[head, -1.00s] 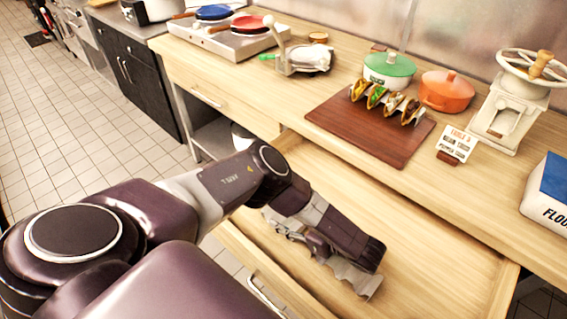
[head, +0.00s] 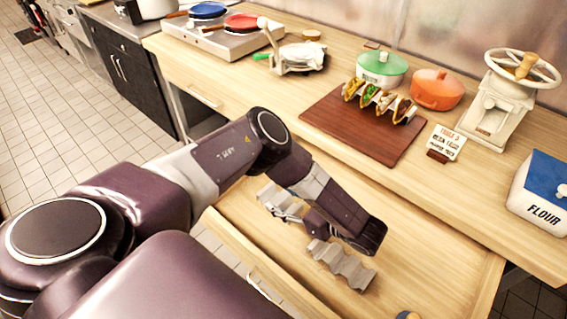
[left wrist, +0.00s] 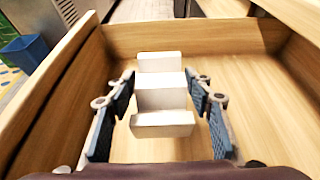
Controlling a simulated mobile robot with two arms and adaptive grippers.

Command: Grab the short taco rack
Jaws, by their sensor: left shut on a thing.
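The taco rack is a pale grey zigzag metal piece (head: 342,266) over the open drawer. My left gripper is shut on the rack. I cannot tell whether the rack touches the drawer floor. My right gripper is not in view.
The open drawer (head: 440,262) has bare wooden walls around the gripper. On the counter above are a brown board (head: 335,122) with filled tacos, a green-lidded pot (head: 381,69), an orange pot (head: 436,90), a small sign (head: 447,142), a press and a flour box (head: 545,190).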

